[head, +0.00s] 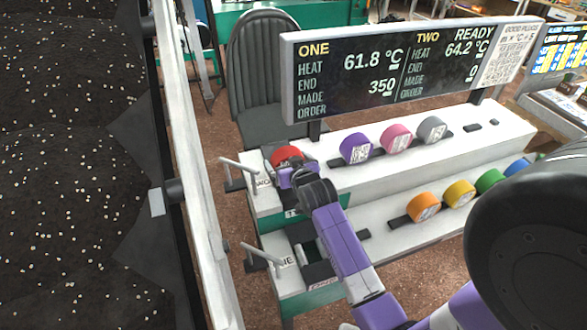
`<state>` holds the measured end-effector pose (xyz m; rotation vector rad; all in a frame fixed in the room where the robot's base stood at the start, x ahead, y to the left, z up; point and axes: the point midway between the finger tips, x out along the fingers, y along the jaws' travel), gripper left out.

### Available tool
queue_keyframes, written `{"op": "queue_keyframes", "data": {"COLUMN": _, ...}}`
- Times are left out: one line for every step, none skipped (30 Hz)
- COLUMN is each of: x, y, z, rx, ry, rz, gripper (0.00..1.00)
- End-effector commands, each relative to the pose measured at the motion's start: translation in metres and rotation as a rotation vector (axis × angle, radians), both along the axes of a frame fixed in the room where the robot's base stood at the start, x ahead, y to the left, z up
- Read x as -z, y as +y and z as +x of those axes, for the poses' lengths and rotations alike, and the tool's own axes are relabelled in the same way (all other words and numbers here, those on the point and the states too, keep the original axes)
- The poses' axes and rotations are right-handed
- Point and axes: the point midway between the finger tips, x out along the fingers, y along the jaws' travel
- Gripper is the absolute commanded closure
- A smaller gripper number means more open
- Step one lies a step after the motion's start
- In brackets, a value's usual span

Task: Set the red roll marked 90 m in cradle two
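The red roll (286,155) is at the left end of the upper white step, over or in the place beside a partly hidden label that seems to read TWO (263,182), which I take as cradle two. Its marking does not show. My gripper (290,172) is right at the red roll, on its near side. My wrist hides the fingertips and most of the cradle, so I cannot see whether the fingers are closed on the roll or whether it rests on the cradle. The lower cradle (312,255), by a label ending in NE, holds no roll that I can see.
Purple (356,148), pink (396,138) and grey (432,130) rolls stand on the upper step. Orange (423,207), yellow (459,193), green (490,180) and blue rolls stand on the lower step. Metal handles (240,170) stick out at left.

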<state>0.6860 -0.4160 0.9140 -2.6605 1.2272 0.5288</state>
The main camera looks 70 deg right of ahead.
Motion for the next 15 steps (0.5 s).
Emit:
{"op": "queue_keyframes", "data": {"x": -0.002, "y": 0.007, "z": -0.006, "rx": -0.001, "ry": 0.0, "rz": 0.0, "gripper": 0.0}}
{"op": "queue_keyframes", "data": {"x": -0.004, "y": 0.011, "z": -0.009, "rx": -0.001, "ry": 0.0, "rz": 0.0, "gripper": 0.0}}
{"op": "queue_keyframes", "data": {"x": -0.007, "y": 0.017, "z": -0.014, "rx": -0.001, "ry": 0.001, "rz": 0.0, "gripper": 0.0}}
{"op": "queue_keyframes", "data": {"x": -0.01, "y": 0.022, "z": -0.018, "rx": -0.002, "ry": 0.001, "rz": -0.001, "gripper": 0.0}}
{"op": "queue_keyframes", "data": {"x": -0.012, "y": 0.026, "z": -0.022, "rx": -0.002, "ry": 0.001, "rz": -0.001, "gripper": 0.0}}
{"op": "queue_keyframes", "data": {"x": -0.016, "y": 0.032, "z": -0.027, "rx": -0.002, "ry": 0.001, "rz": -0.001, "gripper": 0.0}}
{"op": "queue_keyframes", "data": {"x": -0.018, "y": 0.037, "z": -0.031, "rx": -0.002, "ry": 0.002, "rz": 0.0, "gripper": 0.0}}
{"op": "queue_keyframes", "data": {"x": -0.02, "y": 0.041, "z": -0.035, "rx": -0.002, "ry": 0.001, "rz": -0.001, "gripper": 0.0}}
{"op": "queue_keyframes", "data": {"x": -0.023, "y": 0.046, "z": -0.039, "rx": -0.002, "ry": 0.001, "rz": -0.001, "gripper": 0.0}}
{"op": "queue_keyframes", "data": {"x": -0.026, "y": 0.05, "z": -0.043, "rx": -0.001, "ry": 0.0, "rz": 0.0, "gripper": 0.0}}
{"op": "queue_keyframes", "data": {"x": -0.027, "y": 0.054, "z": -0.046, "rx": -0.001, "ry": 0.001, "rz": 0.0, "gripper": 0.0}}
{"op": "queue_keyframes", "data": {"x": -0.03, "y": 0.058, "z": -0.049, "rx": -0.001, "ry": 0.0, "rz": 0.0, "gripper": 0.0}}
{"op": "queue_keyframes", "data": {"x": -0.032, "y": 0.061, "z": -0.052, "rx": -0.001, "ry": 0.0, "rz": 0.0, "gripper": 0.0}}
{"op": "queue_keyframes", "data": {"x": -0.033, "y": 0.064, "z": -0.054, "rx": -0.001, "ry": 0.0, "rz": 0.0, "gripper": 0.0}}
{"op": "queue_keyframes", "data": {"x": -0.035, "y": 0.067, "z": -0.057, "rx": -0.001, "ry": 0.0, "rz": 0.0, "gripper": 0.0}}
